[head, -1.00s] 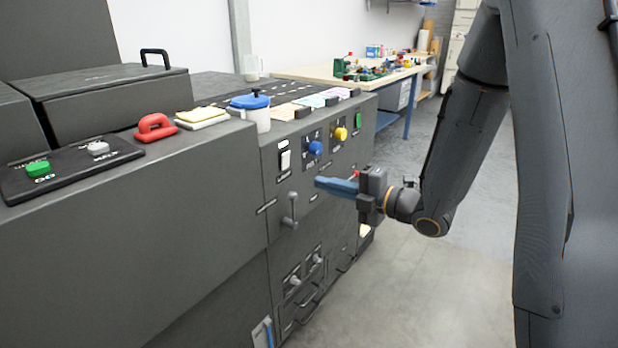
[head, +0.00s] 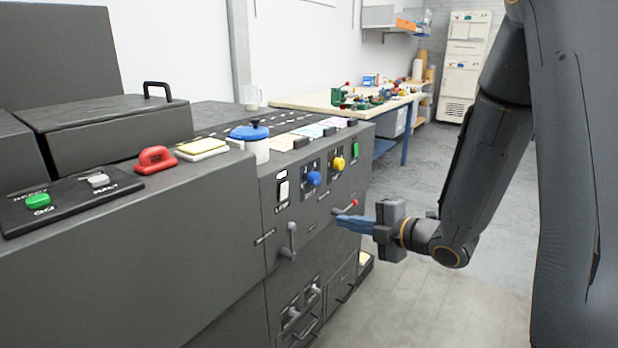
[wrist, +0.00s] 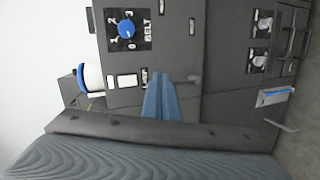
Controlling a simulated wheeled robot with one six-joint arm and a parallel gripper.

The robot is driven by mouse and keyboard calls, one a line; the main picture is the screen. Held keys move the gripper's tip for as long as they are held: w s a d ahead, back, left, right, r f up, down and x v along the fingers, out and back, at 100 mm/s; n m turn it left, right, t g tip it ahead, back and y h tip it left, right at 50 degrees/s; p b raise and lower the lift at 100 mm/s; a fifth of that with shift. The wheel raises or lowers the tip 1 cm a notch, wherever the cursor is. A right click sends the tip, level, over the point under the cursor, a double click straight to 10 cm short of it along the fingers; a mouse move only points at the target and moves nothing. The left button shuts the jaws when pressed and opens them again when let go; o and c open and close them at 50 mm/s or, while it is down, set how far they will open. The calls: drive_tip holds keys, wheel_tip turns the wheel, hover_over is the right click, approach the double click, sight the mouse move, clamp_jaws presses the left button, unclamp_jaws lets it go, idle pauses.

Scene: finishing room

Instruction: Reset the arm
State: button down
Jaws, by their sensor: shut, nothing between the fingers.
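My gripper (head: 340,222) has blue fingers, shut and empty. In the head view it is held in front of the dark machine's front panel (head: 275,262), at the right, near a red-tipped lever (head: 345,208). I cannot tell whether the fingers touch the lever. In the wrist view my fingers (wrist: 160,76) point at the panel, below the blue knob (wrist: 126,29) labelled BELT and beside a grey lever (wrist: 188,79). My arm comes in from the right of the head view, bent at the elbow.
A workbench (head: 300,101) with coloured parts stands behind. The floor (head: 440,300) right of the machine is clear.

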drive_tip(key=s+d+m+g+h+p, duration=0.35)
drive_tip(key=s+d+m+h, duration=0.25)
drive_tip(key=d+m+h, duration=0.5)
drive_tip(key=s+a+r+m+g+p, duration=0.1)
drive_tip(key=s+a+m+g, duration=0.1)
drive_tip(key=s+m+g, duration=0.2)
drive_tip(key=s+a+r+m+g+y+p, duration=0.1)
drive_tip(key=s+a+r+m+g+p, duration=0.1)
drive_tip(key=s+m, duration=0.8)
drive_tip(key=s+a+g, duration=0.1)
drive_tip(key=s, duration=0.6)
drive_tip(key=shift+g, duration=0.35)
drive_tip(key=c, duration=2.5)
unclamp_jaws()
